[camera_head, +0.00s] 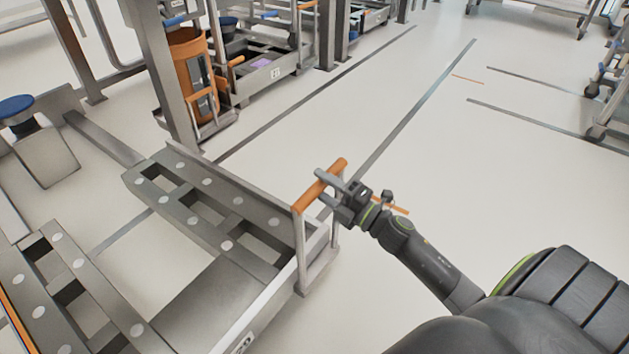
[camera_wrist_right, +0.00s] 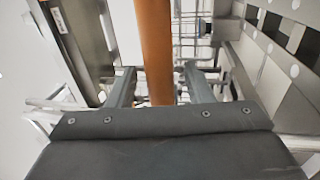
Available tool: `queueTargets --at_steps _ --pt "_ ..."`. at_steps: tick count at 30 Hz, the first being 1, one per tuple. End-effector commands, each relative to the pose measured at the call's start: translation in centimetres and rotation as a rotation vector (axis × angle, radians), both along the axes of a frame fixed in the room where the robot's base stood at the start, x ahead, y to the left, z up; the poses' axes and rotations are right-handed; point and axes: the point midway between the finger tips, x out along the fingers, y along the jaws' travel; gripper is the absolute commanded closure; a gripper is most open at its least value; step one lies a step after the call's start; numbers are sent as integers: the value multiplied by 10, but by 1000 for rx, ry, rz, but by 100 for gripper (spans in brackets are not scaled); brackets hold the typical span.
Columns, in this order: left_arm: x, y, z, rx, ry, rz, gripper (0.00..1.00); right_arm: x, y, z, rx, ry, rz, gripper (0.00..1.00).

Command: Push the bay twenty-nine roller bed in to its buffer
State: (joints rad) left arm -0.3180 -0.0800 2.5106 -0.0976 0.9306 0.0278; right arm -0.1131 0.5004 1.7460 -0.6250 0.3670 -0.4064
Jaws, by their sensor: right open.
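The roller bed (camera_head: 185,205) is a low grey metal frame with round rollers, lying at the lower left in the head view. A partly cut-off label (camera_head: 243,343) is on its side. An orange handle bar (camera_head: 321,185) stands on posts at its right end. My right gripper (camera_head: 331,185) is at the handle bar, with its fingers open on either side of it. In the right wrist view the orange bar (camera_wrist_right: 153,45) runs between the open fingers (camera_wrist_right: 158,88). I cannot tell whether the fingers touch it. My left gripper is not in view.
A steel upright (camera_head: 168,80) stands behind the bed. Another bay beyond it holds an orange cylinder (camera_head: 192,75) and a cart (camera_head: 265,70). A blue-topped post (camera_head: 17,108) is at the left. Pale floor (camera_head: 490,190) with dark lines is clear at the right.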

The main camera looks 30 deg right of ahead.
Motion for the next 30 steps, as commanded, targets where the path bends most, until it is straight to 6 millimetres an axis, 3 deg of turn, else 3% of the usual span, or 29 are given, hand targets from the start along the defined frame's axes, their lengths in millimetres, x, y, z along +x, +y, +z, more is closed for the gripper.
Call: queueTargets --at_steps 6,17,28,30 --pt "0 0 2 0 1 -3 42 19 8 4 1 -1 0 53" --pt "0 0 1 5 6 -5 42 23 9 4 1 1 0 53" --pt "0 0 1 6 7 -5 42 22 9 4 1 1 0 99" --pt "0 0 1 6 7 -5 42 22 9 4 1 1 0 100"
